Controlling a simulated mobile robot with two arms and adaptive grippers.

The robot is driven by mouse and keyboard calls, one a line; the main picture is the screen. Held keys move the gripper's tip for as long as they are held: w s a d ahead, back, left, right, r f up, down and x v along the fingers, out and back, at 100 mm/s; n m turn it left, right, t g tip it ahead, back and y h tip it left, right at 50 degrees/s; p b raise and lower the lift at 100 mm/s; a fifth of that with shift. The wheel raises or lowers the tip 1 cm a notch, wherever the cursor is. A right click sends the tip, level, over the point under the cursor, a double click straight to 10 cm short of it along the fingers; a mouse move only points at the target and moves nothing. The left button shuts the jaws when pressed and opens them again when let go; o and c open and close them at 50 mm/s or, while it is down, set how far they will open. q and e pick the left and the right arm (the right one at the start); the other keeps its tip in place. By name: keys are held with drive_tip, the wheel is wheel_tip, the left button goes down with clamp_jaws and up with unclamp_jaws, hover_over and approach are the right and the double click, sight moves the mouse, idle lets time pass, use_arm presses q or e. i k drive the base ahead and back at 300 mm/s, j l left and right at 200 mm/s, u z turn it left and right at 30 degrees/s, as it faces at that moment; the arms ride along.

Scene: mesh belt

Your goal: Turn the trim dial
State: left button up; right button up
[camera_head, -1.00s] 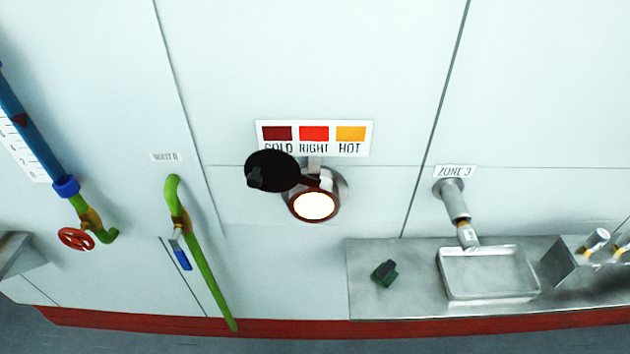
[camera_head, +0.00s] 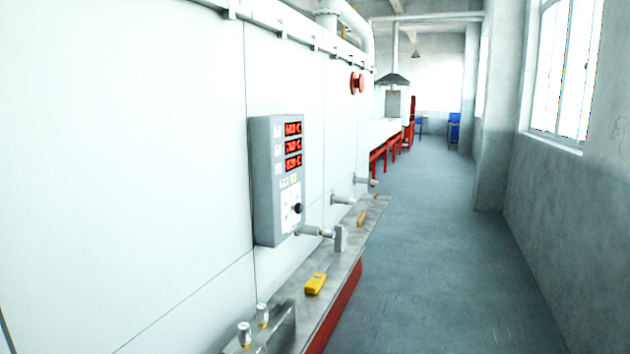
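A grey control box (camera_head: 264,182) is mounted on the white wall left of the middle. Its face carries several red digital displays (camera_head: 293,146) in a column. Below them is a white plate with a round black knob (camera_head: 297,208), which looks like the trim dial. The markings around the knob are too small to read. The box face is seen at a steep angle. Neither of my grippers is in view, and nothing touches the knob.
A metal ledge (camera_head: 328,272) runs along the wall below the box. On it are a yellow handheld device (camera_head: 316,284) and a holder with two small cylinders (camera_head: 263,315). Short pipes (camera_head: 342,200) stick out from the wall. The grey floor (camera_head: 450,270) to the right is clear.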

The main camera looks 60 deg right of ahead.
sight(298, 207)
drive_tip(key=z, duration=1.65)
drive_tip(key=u, duration=0.2)
drive_tip(key=i+l+u, duration=0.15)
drive_tip(key=l+u, duration=0.35)
drive_tip(key=i+l+u, duration=0.1)
drive_tip(key=l+u, duration=0.25)
drive_tip(key=u, duration=0.15)
drive_tip(key=l+u, duration=0.5)
